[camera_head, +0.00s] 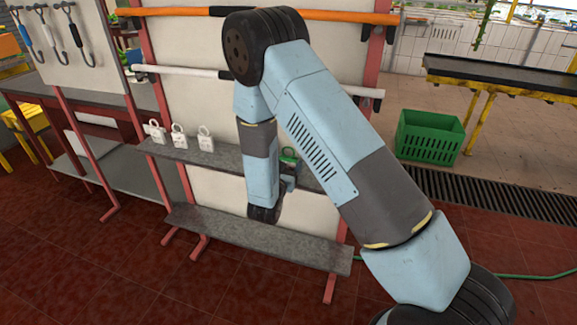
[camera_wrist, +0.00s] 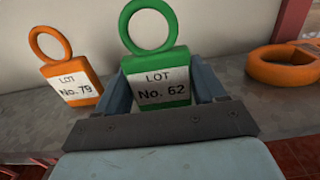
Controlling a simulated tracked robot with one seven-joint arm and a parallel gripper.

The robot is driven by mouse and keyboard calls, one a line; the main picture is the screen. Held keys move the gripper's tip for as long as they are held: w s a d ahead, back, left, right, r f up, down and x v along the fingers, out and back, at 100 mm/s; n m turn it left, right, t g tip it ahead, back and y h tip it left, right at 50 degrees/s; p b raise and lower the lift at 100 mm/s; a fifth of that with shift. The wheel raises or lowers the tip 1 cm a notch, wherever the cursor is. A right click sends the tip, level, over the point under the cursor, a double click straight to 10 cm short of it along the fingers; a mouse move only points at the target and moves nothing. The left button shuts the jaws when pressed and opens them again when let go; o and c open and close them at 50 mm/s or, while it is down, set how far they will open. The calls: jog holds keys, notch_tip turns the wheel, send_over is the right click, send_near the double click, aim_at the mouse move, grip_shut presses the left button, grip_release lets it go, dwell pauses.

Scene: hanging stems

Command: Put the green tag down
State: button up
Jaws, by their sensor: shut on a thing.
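The green tag (camera_wrist: 172,61), marked "LOT No. 62" with a ring on top, stands upright between the two fingers of my gripper (camera_wrist: 163,88) in the wrist view. My gripper is shut on it. In the head view the green tag (camera_head: 290,154) shows at the middle grey shelf (camera_head: 228,159), partly behind my arm. My gripper (camera_head: 289,179) is mostly hidden there. The tag's lower edge is hidden by the gripper, so I cannot tell whether it touches the shelf.
An orange tag marked "No. 79" (camera_wrist: 75,84) leans left of the green tag; another orange tag (camera_wrist: 283,68) lies at the right. Three white tags (camera_head: 179,136) stand on the shelf's left part. A lower bench (camera_head: 300,248) is clear. A green crate (camera_head: 428,137) stands right.

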jog(key=o, duration=1)
jog(key=v, duration=1.2)
jog(key=s+d+r+m+g+h, duration=0.3)
jog(key=d+r+m+g, duration=0.4)
jog(key=d+r+m, duration=0.3)
jog(key=s+d+r+m+g+h, duration=0.35)
jog(key=d+r+m+g, duration=0.45)
jog(key=d, duration=0.5)
jog(key=s+d+r+m+g+y, duration=0.2)
jog(key=s+d+r+m+y, duration=0.4)
jog(key=s, duration=0.3)
jog(key=s+a+r+m+t+y, duration=0.3)
jog(key=s+r+m+t+y, duration=0.2)
jog(key=s+r+m+y, duration=0.1)
notch_tip(320, 180, up, 4)
jog(key=shift+s+a+f+m+t+y, duration=0.1)
jog(key=shift+s+a+m+t+y, duration=0.25)
jog(key=shift+s+m, duration=0.5)
